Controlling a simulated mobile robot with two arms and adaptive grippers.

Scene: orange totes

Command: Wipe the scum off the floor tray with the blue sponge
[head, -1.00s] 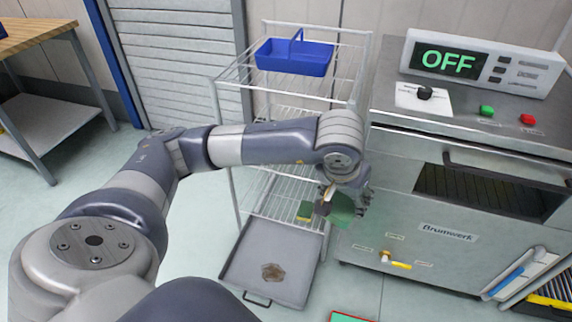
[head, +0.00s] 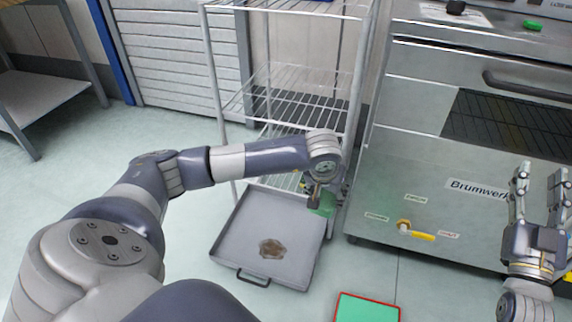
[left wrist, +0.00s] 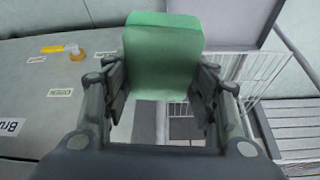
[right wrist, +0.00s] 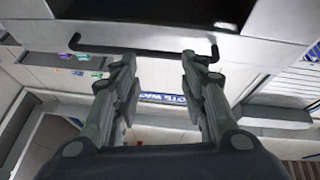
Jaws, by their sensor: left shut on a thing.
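The grey floor tray (head: 240,222) lies on the floor in front of the wire rack. A brown scum patch (head: 272,249) is on its bottom, near the front middle. My left gripper (head: 315,192) is shut on a green sponge (head: 324,204) above the tray's back right corner. The left wrist view shows the green sponge (left wrist: 163,50) upright between the fingers; no blue sponge is seen. Whether it touches the tray is unclear. My right gripper (head: 539,182) is open and empty in front of the steel machine; its spread fingers also show in the right wrist view (right wrist: 158,75).
The wire rack (head: 215,90) stands behind the tray. The steel machine (head: 385,190), with a yellow-handled valve (head: 420,235), stands to the right. A green mat with red edges (head: 366,308) lies at the front. Floor left of the tray is clear, under my left arm.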

